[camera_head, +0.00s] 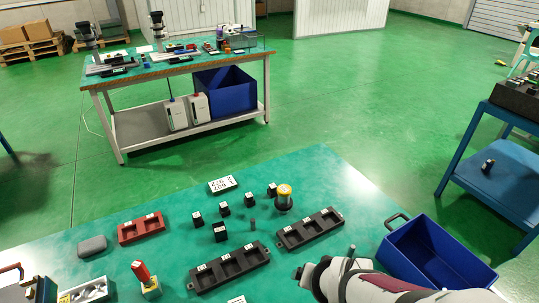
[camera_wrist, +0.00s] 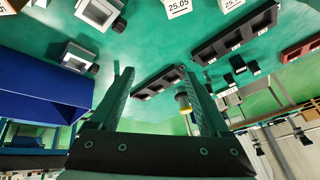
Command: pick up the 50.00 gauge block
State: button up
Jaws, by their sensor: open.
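Several small black blocks with white labels stand on the green table in the head view, among them a front one (camera_head: 220,233), a left one (camera_head: 197,219) and a back one (camera_head: 272,190). Their labels are too small to read, so I cannot tell which is the 50.00 gauge block. Dark blocks also show right of the fingers in the wrist view (camera_wrist: 238,64). My gripper (camera_wrist: 157,73) is open and empty, its two green fingers well apart. In the head view my arm is at the lower right, its gripper end near the table's front right, apart from the blocks.
Two black slotted trays (camera_head: 230,268) (camera_head: 310,230) lie in front of the blocks. A yellow-topped dark object (camera_head: 284,196) stands beside the back block. A red tray (camera_head: 141,229) is at left, a blue bin (camera_head: 432,252) at right. A card reading 25.05 (camera_wrist: 178,8) shows in the wrist view.

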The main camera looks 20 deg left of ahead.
jog(key=w+a+f+n+t+y, duration=0.25)
jog(key=w+a+f, duration=0.25)
jog(key=a, duration=0.5)
jog(key=n+t+y, duration=0.3)
jog(key=n+y, duration=0.1)
jog(key=n, duration=0.2)
send_near(220, 229)
jog(key=x, duration=0.3)
jog(key=shift+w+a+f, duration=0.1)
jog(key=shift+a+f, duration=0.1)
jog(key=shift+a, duration=0.05)
jog(key=x, duration=0.5)
jog(key=shift+w+a, duration=0.25)
jog(key=shift+w, duration=0.1)
grip_shut()
